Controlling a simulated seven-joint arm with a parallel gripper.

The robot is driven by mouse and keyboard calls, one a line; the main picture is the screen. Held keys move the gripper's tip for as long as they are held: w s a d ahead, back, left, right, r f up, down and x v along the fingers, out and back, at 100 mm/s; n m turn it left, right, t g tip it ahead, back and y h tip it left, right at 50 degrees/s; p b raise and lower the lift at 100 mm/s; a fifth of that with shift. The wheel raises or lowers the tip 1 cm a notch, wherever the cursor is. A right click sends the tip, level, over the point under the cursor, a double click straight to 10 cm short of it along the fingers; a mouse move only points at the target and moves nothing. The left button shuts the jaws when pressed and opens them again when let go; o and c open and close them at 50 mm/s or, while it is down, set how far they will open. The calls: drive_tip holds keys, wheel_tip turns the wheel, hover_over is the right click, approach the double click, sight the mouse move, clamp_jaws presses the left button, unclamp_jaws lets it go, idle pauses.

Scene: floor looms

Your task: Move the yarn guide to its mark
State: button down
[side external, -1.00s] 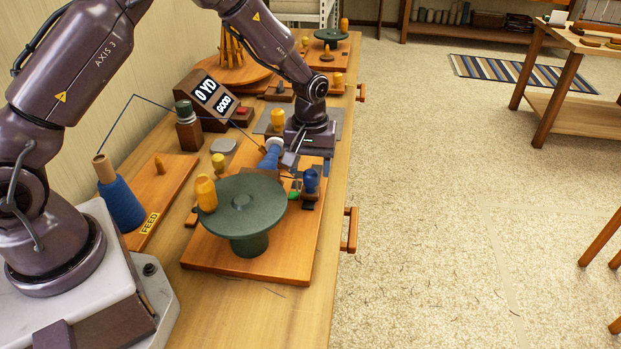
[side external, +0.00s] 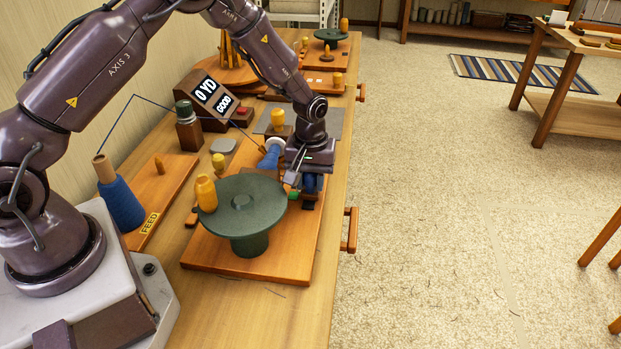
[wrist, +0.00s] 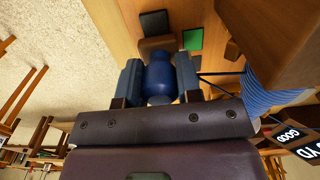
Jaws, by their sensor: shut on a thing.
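The yarn guide appears as a blue knob (wrist: 158,78) on a small brown wooden base (wrist: 158,45). In the wrist view the knob stands between the two fingers of my gripper (wrist: 159,84), which is shut on it. A green square mark (wrist: 193,39) lies flat on the board beside the base, and a dark square (wrist: 153,22) lies at the base's far edge. In the side view my gripper (side external: 310,182) hides most of the guide. The green mark (side external: 294,194) shows just left of it, and the dark patch (side external: 308,206) just below.
A dark green round disc (side external: 243,203) on a pedestal stands close in front of my gripper, with a yellow knob (side external: 206,192) at its edge. A blue yarn cone (wrist: 268,92) is close beside the fingers. A counter box (side external: 207,98) reads 0 YD, GOOD.

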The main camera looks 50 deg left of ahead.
drive_tip(key=shift+w+a, duration=1.3)
drive_tip(key=c, duration=0.8)
unclamp_jaws()
drive_tip(key=shift+r, duration=0.1)
wheel_tip(320, 180, up, 13)
drive_tip(key=shift+f, duration=0.1)
